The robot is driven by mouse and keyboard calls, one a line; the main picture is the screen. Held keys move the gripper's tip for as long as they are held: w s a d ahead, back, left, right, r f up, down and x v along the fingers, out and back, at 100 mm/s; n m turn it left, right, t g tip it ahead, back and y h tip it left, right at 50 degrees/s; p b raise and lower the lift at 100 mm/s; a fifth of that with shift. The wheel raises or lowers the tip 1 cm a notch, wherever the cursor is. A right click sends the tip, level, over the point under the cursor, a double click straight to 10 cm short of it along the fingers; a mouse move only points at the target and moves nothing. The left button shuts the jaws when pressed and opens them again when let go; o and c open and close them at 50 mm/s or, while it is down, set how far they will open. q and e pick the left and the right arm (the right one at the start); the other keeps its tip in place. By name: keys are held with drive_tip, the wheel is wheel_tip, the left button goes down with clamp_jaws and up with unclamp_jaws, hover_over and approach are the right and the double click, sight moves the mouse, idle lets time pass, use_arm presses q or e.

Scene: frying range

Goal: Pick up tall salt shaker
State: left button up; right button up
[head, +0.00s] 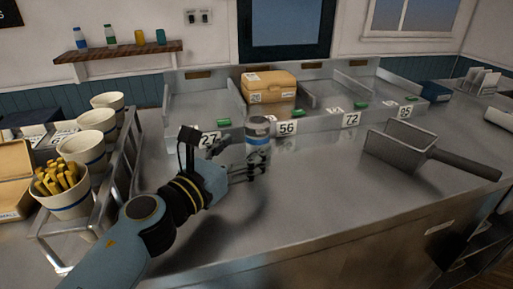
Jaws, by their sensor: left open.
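A tall salt shaker (258,131) with a grey top and a blue band stands upright on the steel counter in the head view, in front of the numbered bays. My left gripper (258,171) is open and low over the counter, at the shaker's lower part. Its fingers overlap the shaker's lower part in the picture, and I cannot tell whether they touch it. The shaker's base is partly hidden by the fingers. My right gripper is not in view.
A wire rack with paper cups (97,123) and a cup of fries (66,190) stands at the left. A metal scoop (398,148) lies at the right. A tan box (268,86) sits in a bay behind. The counter's front middle is clear.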

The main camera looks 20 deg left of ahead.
sight(250, 143)
use_arm(q)
drive_tip(key=x, duration=0.5)
drive_tip(key=shift+w+d, duration=0.1)
drive_tip(key=shift+w, duration=0.05)
drive_tip(key=shift+r, duration=0.1)
clamp_jaws()
idle(0.4)
